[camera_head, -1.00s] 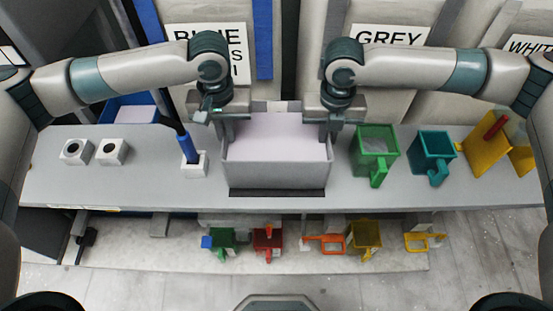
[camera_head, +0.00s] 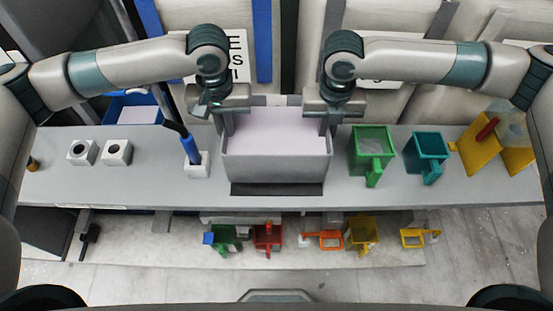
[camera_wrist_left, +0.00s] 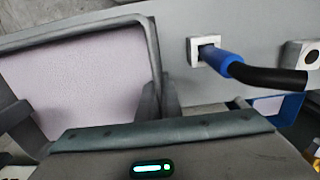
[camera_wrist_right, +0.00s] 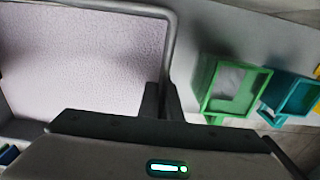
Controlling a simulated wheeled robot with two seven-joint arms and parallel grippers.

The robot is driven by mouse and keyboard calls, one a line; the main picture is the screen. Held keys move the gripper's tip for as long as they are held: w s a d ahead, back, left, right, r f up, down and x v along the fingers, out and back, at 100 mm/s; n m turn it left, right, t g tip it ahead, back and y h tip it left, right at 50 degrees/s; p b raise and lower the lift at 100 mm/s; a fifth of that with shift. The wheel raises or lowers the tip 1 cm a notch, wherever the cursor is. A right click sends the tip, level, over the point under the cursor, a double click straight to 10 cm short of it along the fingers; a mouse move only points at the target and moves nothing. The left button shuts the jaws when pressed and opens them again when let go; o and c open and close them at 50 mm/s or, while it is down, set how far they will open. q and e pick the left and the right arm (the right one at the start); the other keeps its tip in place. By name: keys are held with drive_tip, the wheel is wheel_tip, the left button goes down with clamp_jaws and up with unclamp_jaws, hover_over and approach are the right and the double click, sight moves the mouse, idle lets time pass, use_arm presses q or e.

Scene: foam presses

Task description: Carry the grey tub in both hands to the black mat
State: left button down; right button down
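The grey tub (camera_head: 275,170), with a pale lilac inside, is at the middle of the bench. A strip of the black mat (camera_head: 277,190) shows along its front; the rest is hidden behind the tub. I cannot tell whether the tub touches it or hangs just above. My left gripper (camera_head: 229,122) is at the tub's left wall; in the left wrist view its fingers (camera_wrist_left: 160,98) straddle the rim and look shut on it. My right gripper (camera_head: 325,122) is at the right wall; its fingers (camera_wrist_right: 162,100) likewise straddle the rim in the right wrist view.
A white block with a blue-handled tool (camera_head: 190,150) stands close left of the tub. A green container (camera_head: 371,148) and a teal one (camera_head: 427,155) stand to its right. White blocks (camera_head: 82,152) sit far left. Several coloured containers (camera_head: 268,238) are below the front edge.

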sight(321, 152)
use_arm(q)
drive_tip(key=shift+a+f, duration=0.2)
use_arm(e)
drive_tip(key=shift+d+f, duration=0.2)
